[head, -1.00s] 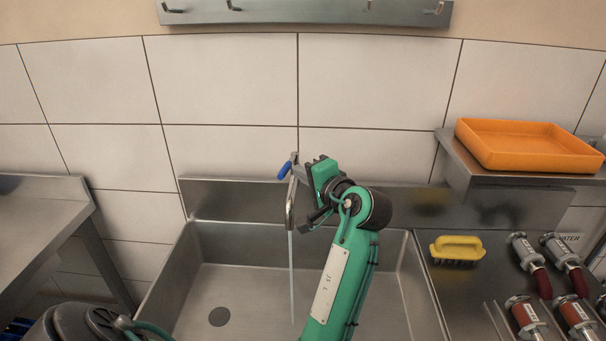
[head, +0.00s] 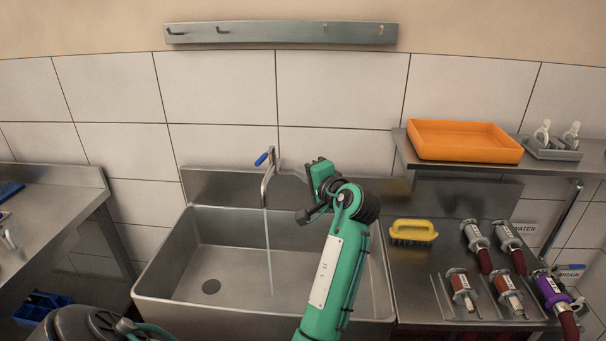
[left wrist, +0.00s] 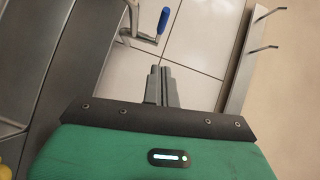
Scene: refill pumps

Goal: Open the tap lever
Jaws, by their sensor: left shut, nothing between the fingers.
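The tap (head: 266,185) stands at the back of the sink, with a blue lever (head: 262,159) on top, tilted up to the left. A thin stream of water (head: 268,240) falls from its spout into the sink. My left gripper (head: 314,165) is to the right of the tap, apart from it. In the left wrist view its fingers (left wrist: 160,86) are shut and empty, with the blue lever (left wrist: 163,20) ahead of them and the tap (left wrist: 133,28) beside it. The fingers are partly hidden in the head view. My right gripper is not in view.
The sink (head: 200,262) is empty apart from the water. A yellow brush (head: 413,231) and several metal pump fittings (head: 462,290) are on the right counter. An orange tray (head: 465,141) sits on a shelf above. A hook rail (head: 280,33) is on the wall.

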